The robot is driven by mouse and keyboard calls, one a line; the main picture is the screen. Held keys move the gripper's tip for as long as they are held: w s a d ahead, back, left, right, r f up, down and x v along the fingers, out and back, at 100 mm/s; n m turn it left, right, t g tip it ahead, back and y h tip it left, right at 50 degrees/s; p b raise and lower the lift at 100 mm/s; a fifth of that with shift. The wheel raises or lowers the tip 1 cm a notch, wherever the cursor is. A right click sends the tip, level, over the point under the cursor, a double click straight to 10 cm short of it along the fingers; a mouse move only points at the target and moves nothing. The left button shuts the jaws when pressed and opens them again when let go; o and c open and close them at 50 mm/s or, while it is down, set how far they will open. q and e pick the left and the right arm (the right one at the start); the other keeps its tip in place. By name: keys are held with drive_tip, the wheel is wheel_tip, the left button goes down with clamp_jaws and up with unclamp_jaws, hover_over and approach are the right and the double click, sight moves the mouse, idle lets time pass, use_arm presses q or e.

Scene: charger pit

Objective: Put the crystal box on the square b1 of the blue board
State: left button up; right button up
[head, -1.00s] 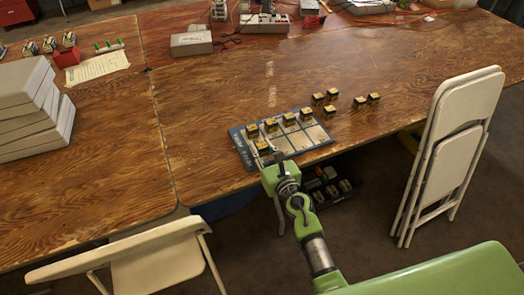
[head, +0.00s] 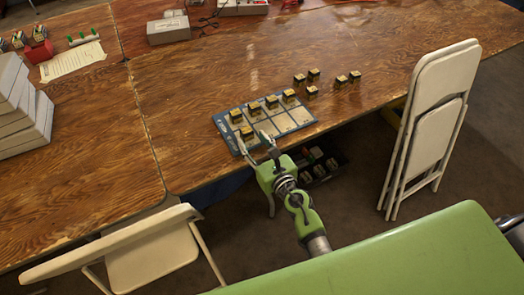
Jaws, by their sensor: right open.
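The blue board (head: 282,128) lies at the table's front edge, with pale squares in two rows. Several small dark boxes with yellowish tops stand along its far row. One more box (head: 247,132) stands on the near row's leftmost square. The square labels and box markings are too small to read, so I cannot tell which is the crystal box. My right gripper (head: 252,142) is open, its fingertips at the board's near left edge, just on the near side of that box. I cannot tell whether they touch it. My left gripper is not in view.
Several similar boxes (head: 312,91) stand loose on the wooden table (head: 200,110) beyond and right of the board. A folded white chair (head: 430,130) leans at the right, another white chair (head: 150,255) stands front left. The table left of the board is clear.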

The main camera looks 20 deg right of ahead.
drive_tip(key=v, duration=0.6)
drive_tip(key=shift+s+d+r, duration=0.1)
drive_tip(key=shift+s, duration=0.2)
drive_tip(key=s+d+f+m+g+h, duration=0.1)
drive_tip(key=s+f+m+g, duration=0.1)
drive_tip(key=s+f+m, duration=0.6)
drive_tip(key=s+d+f+m+g, duration=0.1)
drive_tip(key=f+m+g, duration=0.3)
drive_tip(key=f, duration=0.9)
drive_tip(key=s+d+f+m+g+h, duration=0.1)
drive_tip(key=s+f+m, duration=0.4)
drive_tip(key=f+m, duration=0.4)
drive_tip(key=s+d+f+m+g, duration=0.1)
drive_tip(key=s+f+m+g, duration=0.1)
drive_tip(key=s+f+m, duration=0.3)
drive_tip(key=s+d+f+m+g, duration=0.2)
drive_tip(key=s+f, duration=0.4)
drive_tip(key=s, duration=0.8)
drive_tip(key=s+d+f+m+g, duration=0.2)
drive_tip(key=s+f+m+g, duration=0.2)
drive_tip(key=s, duration=0.6)
drive_tip(key=f+m, duration=0.2)
drive_tip(key=m, duration=0.1)
drive_tip(key=shift+d+m+h, duration=0.25)
drive_tip(key=shift+m+h, duration=0.05)
drive_tip(key=shift+h, duration=0.1)
